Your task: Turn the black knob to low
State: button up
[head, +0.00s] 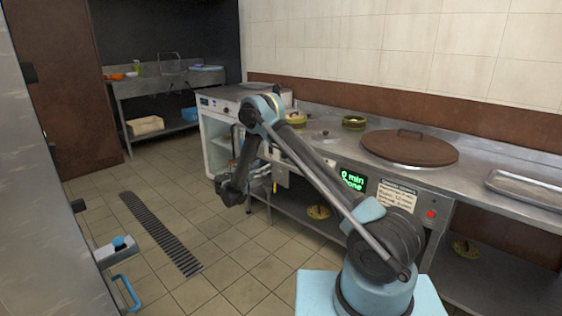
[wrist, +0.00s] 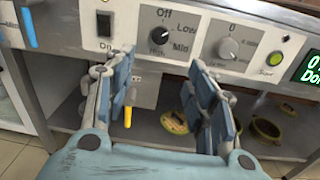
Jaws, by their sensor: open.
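The knob shows just beyond and above the gap between the fingertips, apparently not touched. In the head view my gripper (head: 250,188) is in front of the counter and the arm hides the knob.
A black On switch (wrist: 104,26), a grey dial (wrist: 230,48) and a green button (wrist: 275,59) share the panel. A green display (head: 353,180) and red button (head: 431,213) are farther right. Below is an open shelf (wrist: 155,130). The tiled floor in front is clear.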

jog(key=w+d+n, duration=0.2)
jog(key=w+d, duration=0.7)
jog(key=w, duration=0.4)
jog(key=shift+w+d, duration=0.2)
jog(key=shift+d, duration=0.2)
jog(key=shift+c, duration=0.5)
jog(key=c, duration=1)
